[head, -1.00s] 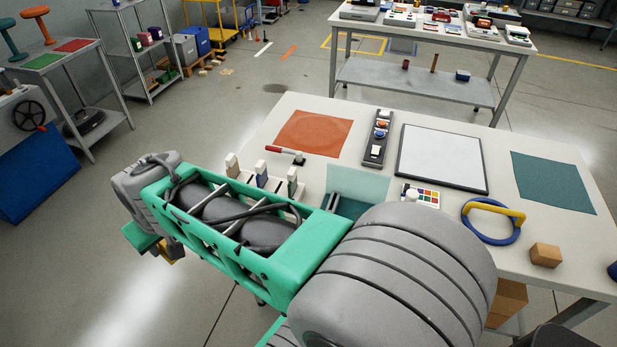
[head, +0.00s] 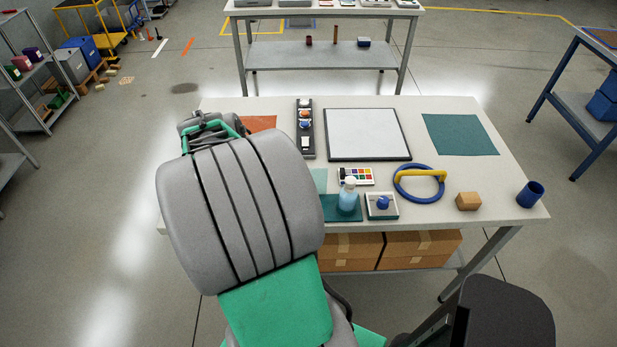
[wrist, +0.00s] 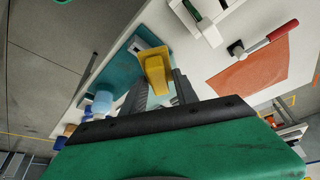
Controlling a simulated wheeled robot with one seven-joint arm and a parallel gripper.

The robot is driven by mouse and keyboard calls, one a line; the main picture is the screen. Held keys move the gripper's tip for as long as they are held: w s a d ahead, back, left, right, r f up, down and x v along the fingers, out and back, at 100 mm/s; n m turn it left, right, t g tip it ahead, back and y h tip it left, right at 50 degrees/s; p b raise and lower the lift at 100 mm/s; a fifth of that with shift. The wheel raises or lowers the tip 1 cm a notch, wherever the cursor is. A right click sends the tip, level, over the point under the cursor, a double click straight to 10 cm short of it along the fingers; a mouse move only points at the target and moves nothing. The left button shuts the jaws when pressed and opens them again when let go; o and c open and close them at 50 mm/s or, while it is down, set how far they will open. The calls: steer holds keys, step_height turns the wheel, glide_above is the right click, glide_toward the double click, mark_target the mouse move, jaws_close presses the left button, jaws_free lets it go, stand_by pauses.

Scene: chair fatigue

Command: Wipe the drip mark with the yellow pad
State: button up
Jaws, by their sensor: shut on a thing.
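The yellow pad (wrist: 153,72) shows in the wrist view between the fingers of my gripper (wrist: 160,88), which is shut on it. Behind it in that view is a dark teal mat (wrist: 122,68) on the table; I cannot tell whether the pad touches it. In the head view my own arm hides the gripper and the pad. The teal mat (head: 341,214) lies at the table's front edge there, with a pale teal sheet (head: 319,178) beside it. I cannot make out a drip mark in either view.
On the table (head: 440,210) are a spray bottle (head: 348,198), a small tray with a blue knob (head: 383,212), a colour palette (head: 357,176), a blue ring with yellow handle (head: 420,196), a wooden block (head: 468,201), a blue cup (head: 530,194) and a framed white board (head: 367,136).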

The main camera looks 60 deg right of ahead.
steer(key=s+d+f+m+g+y, duration=0.25)
steer(key=s+d+m, duration=0.35)
steer(key=s+m, duration=0.45)
steer(key=shift+n+g+h, duration=0.35)
steer(key=shift+g, duration=0.1)
steer(key=shift+s+f+b, duration=0.15)
steer(key=shift+f+b, duration=0.45)
steer(key=shift+f, duration=0.95)
steer(key=shift+s+f+b, duration=0.15)
steer(key=shift+f+b, duration=0.4)
steer(key=shift+f, duration=0.95)
steer(key=shift+f+b, duration=0.7)
steer(key=shift+f, duration=0.05)
steer(key=shift+w+a+b, duration=0.15)
steer(key=shift+w+a, duration=0.15)
steer(key=shift+w, duration=0.3)
steer(key=shift+w+a+b, duration=0.1)
steer(key=shift+w+a, duration=0.2)
steer(key=shift+w, duration=0.3)
steer(key=shift+w+a+b, duration=0.15)
steer(key=shift+w+a, duration=0.15)
steer(key=shift+w, duration=0.3)
steer(key=shift+f+b, duration=0.15)
steer(key=shift+b, duration=0.25)
